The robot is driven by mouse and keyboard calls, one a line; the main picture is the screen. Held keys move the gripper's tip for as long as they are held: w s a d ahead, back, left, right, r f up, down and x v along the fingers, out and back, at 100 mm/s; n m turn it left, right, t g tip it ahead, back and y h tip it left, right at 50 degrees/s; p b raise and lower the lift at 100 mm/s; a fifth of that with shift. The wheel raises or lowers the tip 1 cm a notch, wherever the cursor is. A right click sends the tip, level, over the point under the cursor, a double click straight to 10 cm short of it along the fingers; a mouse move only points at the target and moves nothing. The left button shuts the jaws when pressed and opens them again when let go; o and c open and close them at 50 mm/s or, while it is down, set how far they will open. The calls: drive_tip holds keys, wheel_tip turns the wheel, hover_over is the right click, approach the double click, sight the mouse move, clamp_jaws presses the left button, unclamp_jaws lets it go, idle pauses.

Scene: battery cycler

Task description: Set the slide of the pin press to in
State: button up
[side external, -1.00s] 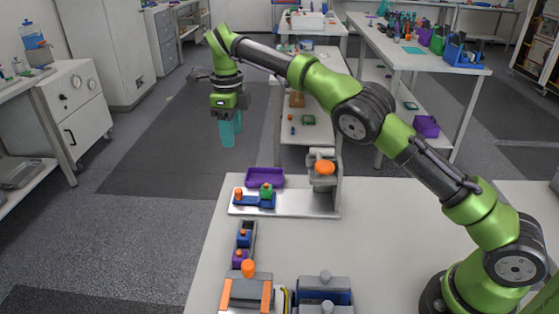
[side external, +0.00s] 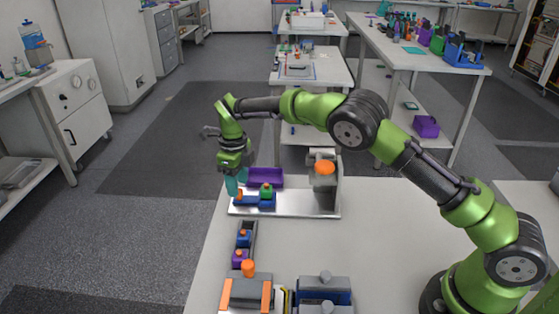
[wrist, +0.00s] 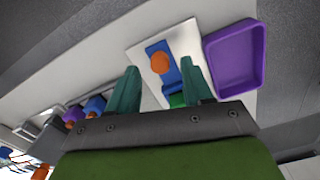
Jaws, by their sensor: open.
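The pin press (side external: 300,205) stands at the far left of the bench, with a light base plate and a grey upright (side external: 328,190) at its right. Its blue slide (side external: 253,202) lies at the left end of the plate, away from the upright, with an orange knob (side external: 239,194) and a green part (side external: 266,190) on it. My gripper (side external: 233,186) is open, pointing down at the knob end. In the wrist view the orange knob (wrist: 160,63) shows between the teal fingertips; I cannot tell whether they touch it.
A purple tray (side external: 265,178) sits just behind the press plate. A rail with blue and purple blocks (side external: 243,240) lies in front of it. Orange-and-grey and blue devices (side external: 323,291) stand at the front edge. The bench right of the press is clear.

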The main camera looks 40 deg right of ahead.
drive_tip(key=shift+f, duration=1.1)
clamp_jaws()
